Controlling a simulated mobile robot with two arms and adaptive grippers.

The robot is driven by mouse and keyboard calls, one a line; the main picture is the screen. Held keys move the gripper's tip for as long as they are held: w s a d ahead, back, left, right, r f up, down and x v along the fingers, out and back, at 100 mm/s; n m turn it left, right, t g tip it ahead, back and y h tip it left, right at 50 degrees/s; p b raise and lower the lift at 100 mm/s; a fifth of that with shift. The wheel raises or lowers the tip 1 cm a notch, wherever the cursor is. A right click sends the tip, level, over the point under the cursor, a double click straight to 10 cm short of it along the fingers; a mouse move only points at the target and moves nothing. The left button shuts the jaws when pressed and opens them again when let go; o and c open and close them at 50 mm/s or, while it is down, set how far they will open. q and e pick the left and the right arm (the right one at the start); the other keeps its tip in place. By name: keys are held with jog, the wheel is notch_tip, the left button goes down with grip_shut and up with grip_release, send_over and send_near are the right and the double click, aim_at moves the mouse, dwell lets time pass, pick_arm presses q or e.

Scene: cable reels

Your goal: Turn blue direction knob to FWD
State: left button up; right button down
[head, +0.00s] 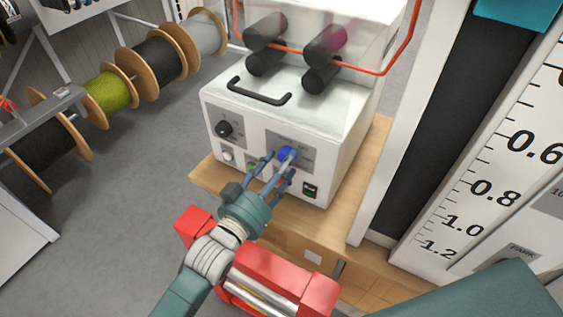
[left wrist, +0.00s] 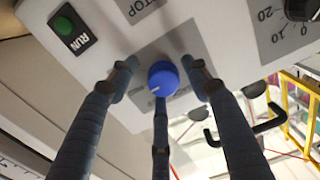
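The blue direction knob (head: 287,153) is on the front panel of a white machine (head: 240,115). In the left wrist view the blue knob (left wrist: 163,78) has a small white mark toward its lower left. The labels around it are too small or covered to read. My left gripper (head: 279,165) is at the knob, with its three dark fingers spread around it. In the left wrist view my left gripper (left wrist: 160,77) is open; the left finger stands apart from the knob. Whether the other fingers touch it, I cannot tell. My right gripper is not in view.
A black knob (head: 223,129) and a green RUN switch (left wrist: 68,27) are on the same panel. A black handle (head: 260,95) and rollers with an orange guard (head: 340,58) are above. Cable reels (head: 158,58) stand at left. Red rollers' frame (head: 270,268) lies below my left arm.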

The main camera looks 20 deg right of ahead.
pick_arm(q)
jog(key=shift+r, duration=0.2)
jog(key=v, duration=1.2)
jog(key=shift+f, duration=0.2)
